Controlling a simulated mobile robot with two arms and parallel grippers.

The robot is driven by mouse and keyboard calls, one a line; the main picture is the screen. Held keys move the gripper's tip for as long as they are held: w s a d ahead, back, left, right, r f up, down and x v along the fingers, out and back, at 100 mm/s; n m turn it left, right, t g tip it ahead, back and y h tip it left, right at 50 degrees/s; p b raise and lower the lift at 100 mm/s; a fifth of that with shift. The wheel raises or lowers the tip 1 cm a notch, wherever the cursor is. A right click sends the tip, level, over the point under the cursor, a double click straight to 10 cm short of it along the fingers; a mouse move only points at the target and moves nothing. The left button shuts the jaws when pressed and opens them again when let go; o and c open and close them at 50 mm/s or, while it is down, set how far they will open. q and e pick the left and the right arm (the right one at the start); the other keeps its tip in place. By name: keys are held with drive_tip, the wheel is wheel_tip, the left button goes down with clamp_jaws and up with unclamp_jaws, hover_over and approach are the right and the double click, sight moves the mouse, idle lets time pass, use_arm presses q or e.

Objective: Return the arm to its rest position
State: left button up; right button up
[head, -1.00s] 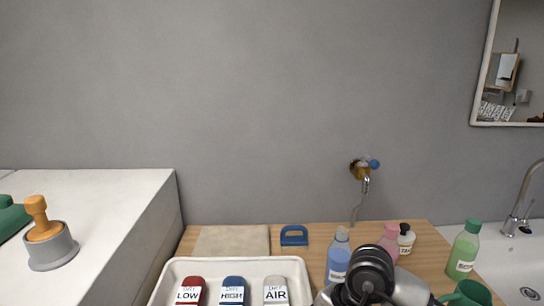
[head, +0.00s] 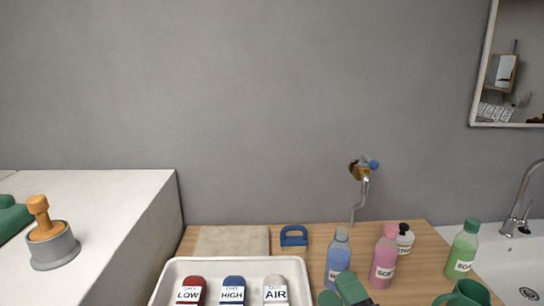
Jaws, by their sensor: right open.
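My left gripper is not in view.
The white tray (head: 160,287) holds blocks labelled LOW, HIGH and AIR. Blue (head: 338,260), pink (head: 384,258) and green (head: 464,250) bottles stand near the gripper. A green mug (head: 466,292) is at right.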

drive_tip(key=s+d+f+m+g+h, duration=0.2)
drive_tip(key=d+f+m+g+h, duration=0.15)
drive_tip(key=f+m, duration=0.3)
drive_tip(key=s+d+f+m+g+h, duration=0.2)
drive_tip(key=d+f+m+g+h, duration=0.1)
drive_tip(key=d+f+m+h, duration=0.25)
drive_tip(key=s+f+m+g+y, duration=0.1)
drive_tip(key=s+f+m+g, duration=0.6)
drive_tip(key=s+f+g, duration=0.7)
drive_tip(key=s+f+t, duration=0.1)
drive_tip(key=s+f, duration=0.1)
drive_tip(key=f, duration=1.1)
drive_tip(key=s+f+t, duration=0.1)
drive_tip(key=s+f, duration=0.1)
drive_tip(key=f, duration=1.1)
drive_tip(key=s+d+f, duration=0.1)
drive_tip(key=s+f, duration=0.6)
drive_tip(key=s, duration=0.1)
drive_tip(key=s+d+f+g, duration=0.1)
drive_tip(key=s+d+f, duration=0.1)
drive_tip(key=s+f, duration=0.5)
drive_tip(key=shift+s+d+f+n, duration=0.3)
drive_tip(key=shift+s+f, duration=0.05)
drive_tip(key=shift+f, duration=0.35)
drive_tip(key=shift+g, duration=0.25)
